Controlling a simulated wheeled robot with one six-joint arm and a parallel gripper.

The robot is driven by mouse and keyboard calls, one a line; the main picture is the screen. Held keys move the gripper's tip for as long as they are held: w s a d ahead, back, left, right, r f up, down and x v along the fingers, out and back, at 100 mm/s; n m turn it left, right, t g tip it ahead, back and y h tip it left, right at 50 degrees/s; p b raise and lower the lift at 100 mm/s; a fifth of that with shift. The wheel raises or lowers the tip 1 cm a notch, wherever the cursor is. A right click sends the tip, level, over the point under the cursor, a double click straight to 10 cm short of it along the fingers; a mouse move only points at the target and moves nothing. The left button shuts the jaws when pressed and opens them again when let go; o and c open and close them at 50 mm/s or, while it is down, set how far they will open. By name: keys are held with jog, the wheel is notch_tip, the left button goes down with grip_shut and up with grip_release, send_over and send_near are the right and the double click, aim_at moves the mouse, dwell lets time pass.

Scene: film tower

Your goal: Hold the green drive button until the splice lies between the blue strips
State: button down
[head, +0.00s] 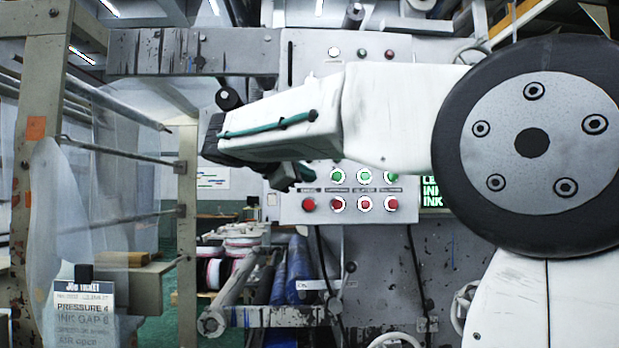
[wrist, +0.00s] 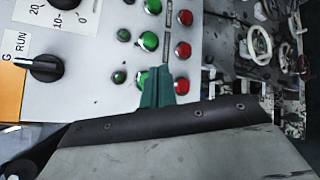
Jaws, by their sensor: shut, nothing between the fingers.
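My gripper (wrist: 157,76) has teal fingers, closed together, in front of the button panel (head: 290,214). In the wrist view the fingertips cover part of a green button (wrist: 142,82); I cannot tell whether they touch or press it. Two more green buttons (wrist: 149,41) (wrist: 153,7) stand above it in that view. In the head view green buttons (head: 364,176) show just below my arm, and the gripper's fingertips are hard to make out among dark parts. Which button is the drive button is not readable. I see no splice and no blue strips.
Red buttons (head: 364,203) sit under the green ones, close to the fingers. A RUN selector knob (wrist: 46,68) is on the same panel. A job ticket (head: 84,310) stands at lower left. Blue rolls (head: 300,268) and hanging cables are below the panel.

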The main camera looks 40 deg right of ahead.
jog(key=shift+s+a, duration=0.4)
jog(key=shift+s, duration=0.2)
jog(key=shift+s+a, duration=0.4)
jog(key=shift+s, duration=0.2)
jog(key=s+a+f+m+g+y, duration=0.1)
jog(key=s+a+f+m+y, duration=0.15)
jog(key=f, duration=0.65)
jog(key=s+a+f+m+y, duration=0.1)
jog(key=s+a+f+y, duration=0.2)
jog(key=f, duration=0.7)
jog(key=s+a+f+m+y, duration=0.2)
jog(key=s+a+f+y, duration=0.2)
jog(key=s+f, duration=0.5)
jog(key=s+a+f+m+y, duration=0.3)
jog(key=s+a+f+y, duration=0.2)
jog(key=s+f, duration=0.4)
jog(key=s, duration=0.2)
jog(key=shift+s+g, duration=0.35)
jog(key=shift+g, duration=0.05)
jog(key=shift+a+y, duration=0.1)
jog(key=shift+y, duration=0.15)
